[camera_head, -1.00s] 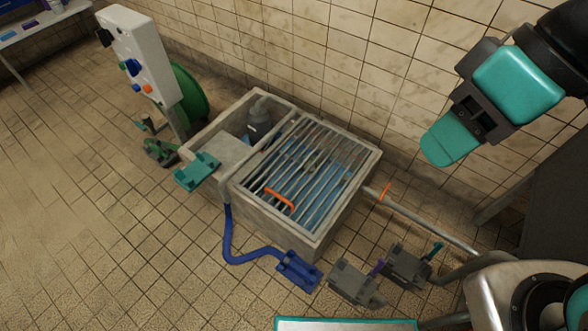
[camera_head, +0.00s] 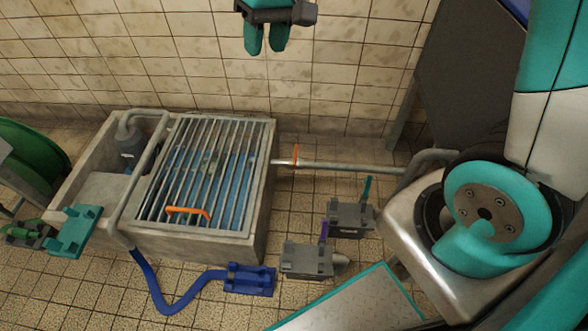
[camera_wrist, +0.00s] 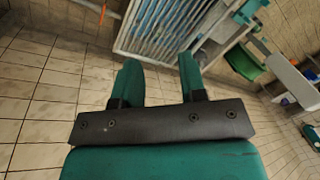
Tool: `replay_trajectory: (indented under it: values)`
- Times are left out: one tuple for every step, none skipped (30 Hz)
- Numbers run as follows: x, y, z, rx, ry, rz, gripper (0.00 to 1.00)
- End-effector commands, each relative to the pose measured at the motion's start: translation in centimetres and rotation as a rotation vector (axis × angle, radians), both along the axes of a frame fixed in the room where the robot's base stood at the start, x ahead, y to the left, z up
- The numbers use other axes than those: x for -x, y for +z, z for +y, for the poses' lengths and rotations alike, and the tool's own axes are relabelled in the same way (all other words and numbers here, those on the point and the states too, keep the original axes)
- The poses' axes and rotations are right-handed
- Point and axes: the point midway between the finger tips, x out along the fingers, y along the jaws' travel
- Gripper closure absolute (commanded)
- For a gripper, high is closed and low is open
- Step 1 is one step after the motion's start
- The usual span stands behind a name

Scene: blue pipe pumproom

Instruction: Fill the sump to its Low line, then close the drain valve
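The sump (camera_head: 262,190) is a concrete basin with a metal grate (camera_head: 228,135) over blue water; no Low line can be read. The grate also shows in the wrist view (camera_wrist: 165,30). A pipe (camera_head: 345,167) leaves the sump's right side and carries an upright orange lever (camera_head: 295,155). Two grey floor units stand to the right, one with a purple lever (camera_head: 323,232), one with a teal lever (camera_head: 367,188). Which is the drain valve I cannot tell. My gripper (camera_head: 266,50) appears above the sump, open and empty; its fingers stand apart in the wrist view (camera_wrist: 160,80).
A grey pump (camera_head: 130,138) sits in the left compartment. A blue hose (camera_head: 160,300) runs to a blue floor bracket (camera_head: 250,279). A teal bracket (camera_head: 75,230) and green reel (camera_head: 30,155) stand left. The tiled wall is behind.

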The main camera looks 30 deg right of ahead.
Motion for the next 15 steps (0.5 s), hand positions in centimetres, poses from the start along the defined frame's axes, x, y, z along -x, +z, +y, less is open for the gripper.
replay_trajectory:
  values:
    - [-2.3, -5.3, -1.0, 0.016, -0.057, 0.016, 0.62]
    - [-3.6, -7.1, -1.7, 0.025, -0.092, 0.022, 0.62]
    - [-5.2, -9.5, -2.5, 0.037, -0.136, 0.030, 0.62]
    - [-6.4, -11.3, -3.2, 0.046, -0.170, 0.036, 0.62]
    - [-7.6, -13.2, -3.9, 0.054, -0.204, 0.041, 0.62]
    - [-9.0, -15.7, -4.8, 0.065, -0.249, 0.049, 0.62]
    - [-10.1, -17.7, -5.6, 0.074, -0.283, 0.055, 0.62]
    - [-11.1, -19.7, -6.3, 0.084, -0.318, 0.062, 0.62]
    - [-12.4, -22.4, -7.4, 0.094, -0.363, 0.069, 0.62]
    - [-13.3, -24.5, -8.2, 0.104, -0.398, 0.076, 0.62]
    - [-14.1, -26.5, -9.0, 0.112, -0.431, 0.082, 0.62]
    - [-15.2, -29.2, -10.1, 0.122, -0.475, 0.088, 0.62]
    - [-15.9, -31.1, -10.9, 0.130, -0.506, 0.094, 0.62]
    - [-16.5, -32.9, -11.7, 0.137, -0.535, 0.098, 0.62]
    - [-17.2, -35.2, -12.6, 0.146, -0.573, 0.103, 0.62]
